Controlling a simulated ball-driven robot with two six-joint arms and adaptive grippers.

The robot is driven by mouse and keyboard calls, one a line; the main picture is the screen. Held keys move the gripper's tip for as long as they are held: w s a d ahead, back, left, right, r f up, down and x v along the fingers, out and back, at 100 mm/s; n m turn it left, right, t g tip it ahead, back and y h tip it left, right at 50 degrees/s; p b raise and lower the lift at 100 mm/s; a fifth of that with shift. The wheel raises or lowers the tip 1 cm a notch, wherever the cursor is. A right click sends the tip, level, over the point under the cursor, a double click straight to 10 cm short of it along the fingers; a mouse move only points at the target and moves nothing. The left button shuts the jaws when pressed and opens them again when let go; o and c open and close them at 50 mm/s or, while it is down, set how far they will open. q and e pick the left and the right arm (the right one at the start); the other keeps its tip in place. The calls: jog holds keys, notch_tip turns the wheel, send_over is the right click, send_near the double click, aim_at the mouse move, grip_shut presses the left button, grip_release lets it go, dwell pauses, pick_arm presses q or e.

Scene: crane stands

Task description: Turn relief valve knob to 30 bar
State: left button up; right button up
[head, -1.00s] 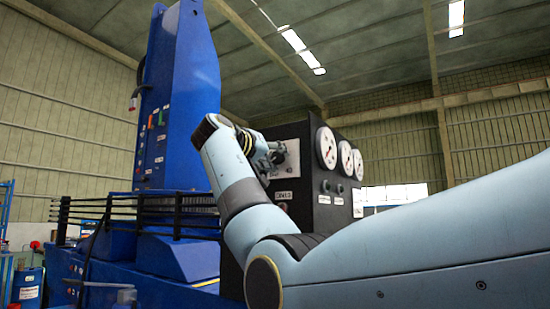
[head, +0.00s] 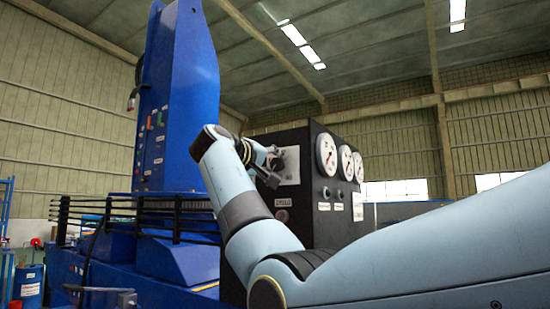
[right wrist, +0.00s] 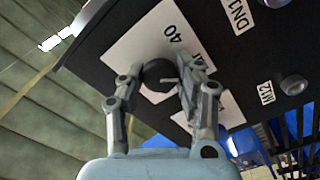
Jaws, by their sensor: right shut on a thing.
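The relief valve knob (right wrist: 158,84) is dark and round in the right wrist view. It sits on a white scale plate (right wrist: 128,52) with a printed "40" and a further number partly hidden. My right gripper (right wrist: 160,83) has one finger on each side of the knob and is shut on it. A thin light pointer shows at the knob's right side; the exact reading cannot be told. In the head view, my right gripper (head: 272,168) is at the panel's left face, hiding the knob and part of the plate (head: 290,165). My left gripper is not in view.
The black panel (head: 322,240) carries several round gauges (head: 327,155) on its right face. Below the plate is a white label (head: 283,202). A blue crane structure (head: 182,100) with black railings (head: 140,208) stands to the left. My right arm crosses the lower right.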

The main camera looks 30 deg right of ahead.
jog(key=n+p, duration=0.4)
jog(key=n, duration=0.1)
jog(key=shift+r+n+p, duration=0.15)
jog(key=shift+n+p, duration=0.15)
jog(key=n+p, duration=0.2)
jog(key=n, duration=0.1)
jog(key=shift+p, duration=0.35)
jog(key=shift+f+n+p, duration=0.2)
jog(key=shift+n+p, duration=0.1)
jog(key=shift+n, duration=0.1)
jog(key=shift+f, duration=0.1)
jog(key=o, duration=1.2)
jog(key=v, duration=0.7)
jog(key=shift+a, duration=0.25)
